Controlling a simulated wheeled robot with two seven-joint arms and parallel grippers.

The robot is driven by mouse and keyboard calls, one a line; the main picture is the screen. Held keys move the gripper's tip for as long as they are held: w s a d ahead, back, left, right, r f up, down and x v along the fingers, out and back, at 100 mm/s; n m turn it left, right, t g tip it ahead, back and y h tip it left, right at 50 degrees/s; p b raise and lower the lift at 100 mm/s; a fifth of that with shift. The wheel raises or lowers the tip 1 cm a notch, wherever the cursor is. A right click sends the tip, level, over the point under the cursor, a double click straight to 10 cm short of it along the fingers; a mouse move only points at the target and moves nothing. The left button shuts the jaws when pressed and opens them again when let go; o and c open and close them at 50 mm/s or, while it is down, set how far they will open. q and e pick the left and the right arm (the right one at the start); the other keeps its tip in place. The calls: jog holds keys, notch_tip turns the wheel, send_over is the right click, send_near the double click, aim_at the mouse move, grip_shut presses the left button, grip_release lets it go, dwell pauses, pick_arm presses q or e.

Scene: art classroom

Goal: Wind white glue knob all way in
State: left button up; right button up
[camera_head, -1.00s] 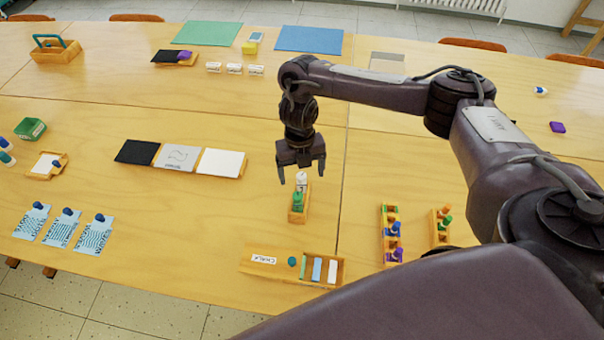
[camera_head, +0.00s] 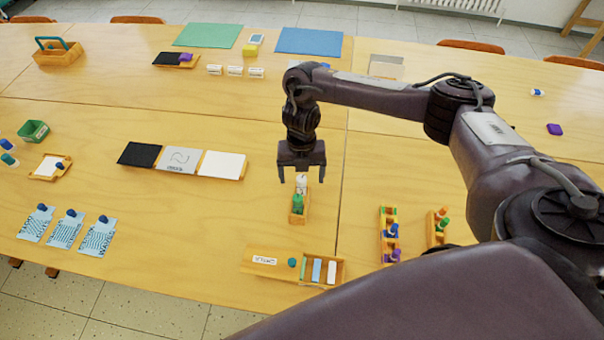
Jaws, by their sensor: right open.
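A white glue bottle with its white knob (camera_head: 301,183) stands at the far end of a small wooden tray (camera_head: 307,208). A green bottle (camera_head: 297,204) stands in the same tray, nearer to me. My right gripper (camera_head: 302,178) points down over the white knob, with one open finger on each side of it. I cannot tell whether the fingers touch it. My left gripper is not in view.
A wooden chalk tray (camera_head: 262,260) lies nearer to me. Wooden racks with coloured knobs (camera_head: 390,235) stand to the right. Black, grey and white panels (camera_head: 220,165) lie to the left. Bare table surrounds the glue tray.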

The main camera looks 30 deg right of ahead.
jog(key=shift+r+m+p, duration=0.15)
jog(key=shift+m+p, duration=1.5)
jog(key=shift+m, duration=0.65)
jog(key=shift+m+t+y+p, duration=0.3)
jog(key=shift+m+p, duration=1.2)
jog(key=shift+m, duration=0.7)
jog(key=c, duration=1.5)
jog(key=shift+f+n+b, duration=0.2)
jog(key=shift+n+b, duration=1.6)
jog(key=shift+n, duration=0.9)
jog(key=o, duration=1.5)
